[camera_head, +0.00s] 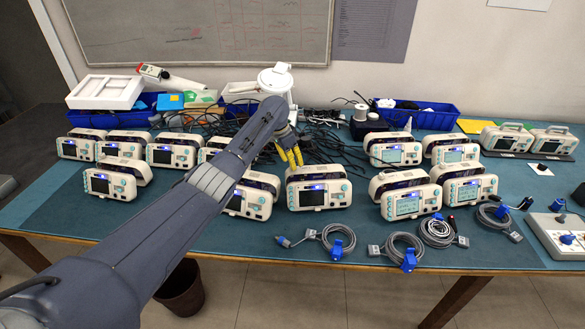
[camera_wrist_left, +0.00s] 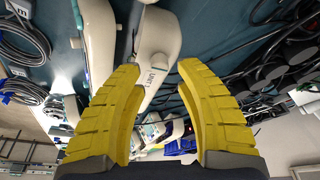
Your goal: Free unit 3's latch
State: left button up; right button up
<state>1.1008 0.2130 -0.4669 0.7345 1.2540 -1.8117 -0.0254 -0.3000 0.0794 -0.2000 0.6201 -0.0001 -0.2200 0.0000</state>
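A white monitor (camera_head: 318,190) with a dark lit screen stands upright near the table's front, at the middle of the head view. My left gripper (camera_head: 290,157) has yellow fingers and is just above and behind this monitor's top left. In the left wrist view its fingers (camera_wrist_left: 160,68) are apart, and a white monitor body (camera_wrist_left: 157,42) shows beyond and between the tips. That body carries a "UNIT" label whose number I cannot read surely. I cannot tell whether the fingers touch it, and I cannot make out a latch. My right gripper is in neither view.
Several similar monitors stand on both sides, such as one at the left (camera_head: 117,180) and one at the right (camera_head: 411,196). Coiled grey cables (camera_head: 402,249) lie along the front right. Black cables (camera_head: 325,140) and blue bins (camera_head: 418,114) are behind. My left arm hides part of the left row.

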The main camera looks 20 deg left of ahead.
pick_arm(q)
jog(key=shift+f, duration=0.2)
jog(key=shift+f, duration=1.05)
jog(key=shift+o, duration=0.3)
grip_shut()
